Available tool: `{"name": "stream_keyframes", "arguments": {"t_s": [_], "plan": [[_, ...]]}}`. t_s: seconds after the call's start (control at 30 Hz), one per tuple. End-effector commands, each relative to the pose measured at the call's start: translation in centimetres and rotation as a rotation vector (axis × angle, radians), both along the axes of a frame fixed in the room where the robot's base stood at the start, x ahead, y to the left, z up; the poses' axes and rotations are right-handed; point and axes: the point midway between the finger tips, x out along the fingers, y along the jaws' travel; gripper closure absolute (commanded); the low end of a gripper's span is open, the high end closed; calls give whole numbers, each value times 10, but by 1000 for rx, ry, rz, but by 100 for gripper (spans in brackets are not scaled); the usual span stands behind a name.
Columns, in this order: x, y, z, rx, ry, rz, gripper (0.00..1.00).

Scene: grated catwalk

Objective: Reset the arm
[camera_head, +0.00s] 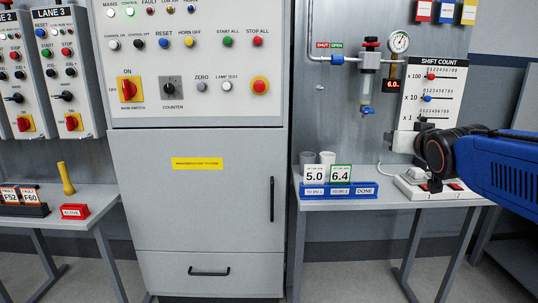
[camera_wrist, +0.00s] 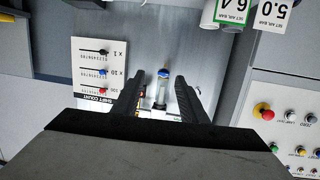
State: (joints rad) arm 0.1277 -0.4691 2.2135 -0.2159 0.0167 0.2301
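My blue arm comes in from the right edge of the head view, its dark joint in front of the right part of the bench. My gripper (camera_wrist: 158,82) shows in the wrist view, with its two dark fingers apart and nothing between their tips. The wrist picture is upside down. A clear cylinder with a blue knob (camera_wrist: 164,73) shows in the gap between the fingers, on the wall beyond; I cannot tell how far off. In the head view I cannot make out the fingers clearly.
A bench (camera_head: 395,203) holds a blue card rack (camera_head: 338,191) with cards 5.0 and 6.4, and a white switch box (camera_head: 415,190) near my arm. A shift count board (camera_head: 432,90) hangs behind. A grey cabinet (camera_head: 195,200) stands left; the floor in front is clear.

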Motion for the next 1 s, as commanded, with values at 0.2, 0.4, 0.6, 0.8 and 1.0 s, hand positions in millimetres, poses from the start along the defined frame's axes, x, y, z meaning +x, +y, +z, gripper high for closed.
{"name": "stream_keyframes", "arguments": {"t_s": [0.2,0.4,0.6,0.8,1.0], "plan": [[-83,20,-105,22,324,4,61],[-169,41,-191,36,608,42,61],[-248,58,-253,45,842,97,61],[-288,66,-279,50,955,129,61],[-292,67,-282,49,969,133,61]]}}
